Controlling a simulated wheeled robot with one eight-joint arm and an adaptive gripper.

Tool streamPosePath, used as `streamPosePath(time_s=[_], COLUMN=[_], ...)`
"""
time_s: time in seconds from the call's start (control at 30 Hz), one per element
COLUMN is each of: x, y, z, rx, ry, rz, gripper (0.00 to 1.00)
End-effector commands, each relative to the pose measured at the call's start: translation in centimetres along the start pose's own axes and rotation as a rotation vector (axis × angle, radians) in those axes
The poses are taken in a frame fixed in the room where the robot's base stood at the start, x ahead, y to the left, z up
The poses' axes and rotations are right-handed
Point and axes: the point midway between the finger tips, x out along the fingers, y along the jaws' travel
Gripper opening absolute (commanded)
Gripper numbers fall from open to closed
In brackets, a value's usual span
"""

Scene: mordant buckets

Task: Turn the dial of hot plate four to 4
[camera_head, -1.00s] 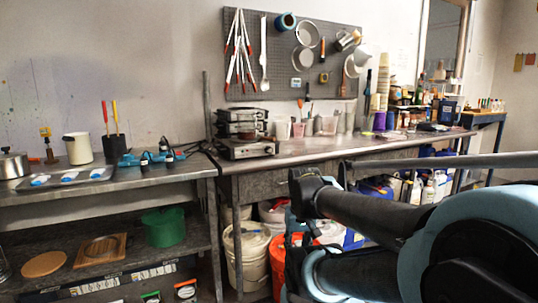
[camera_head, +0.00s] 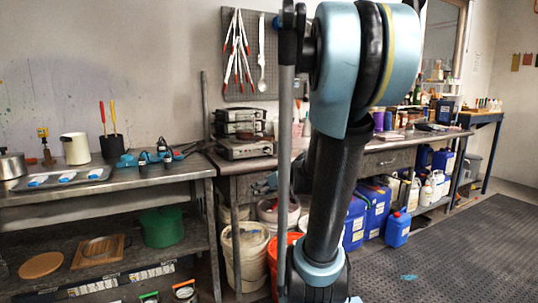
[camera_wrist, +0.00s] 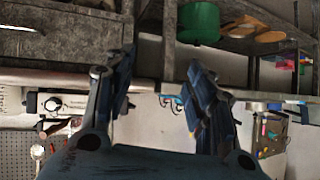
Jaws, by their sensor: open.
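Several hot plates (camera_head: 242,135) are stacked at the left end of the long bench in the head view. The lowest (camera_head: 245,149) sits forward; no numbers can be read, so I cannot tell which is hot plate four. In the wrist view, which is upside down, a hot plate's light front panel with a round dial (camera_wrist: 52,104) shows left of the fingers. Its setting is too small to read. My gripper (camera_wrist: 158,85) is open and empty, its two dark fingers apart and not touching the dial. In the head view my arm hides much of the area right of the stack.
The left table holds a white pot (camera_head: 76,148) and a tray (camera_head: 62,178). Buckets (camera_head: 245,255) stand under the bench.

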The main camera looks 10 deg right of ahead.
Motion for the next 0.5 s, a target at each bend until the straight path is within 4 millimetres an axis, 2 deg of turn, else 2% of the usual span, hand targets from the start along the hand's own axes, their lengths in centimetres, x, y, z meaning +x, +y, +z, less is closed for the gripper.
streamPosePath(time_s=[0.1, 0.2, 0.33, 0.5], x=[1.0, 1.4, 1.7, 1.5], y=[2.8, 5.2, 8.7, 13.4], z=[-3.2, -5.4, -7.9, -10.0], rx=[-0.050, -0.093, -0.142, -0.194], ry=[0.122, 0.220, 0.340, 0.468], rz=[0.022, 0.055, 0.116, 0.218], gripper=[0.50, 0.50, 0.50, 0.50])
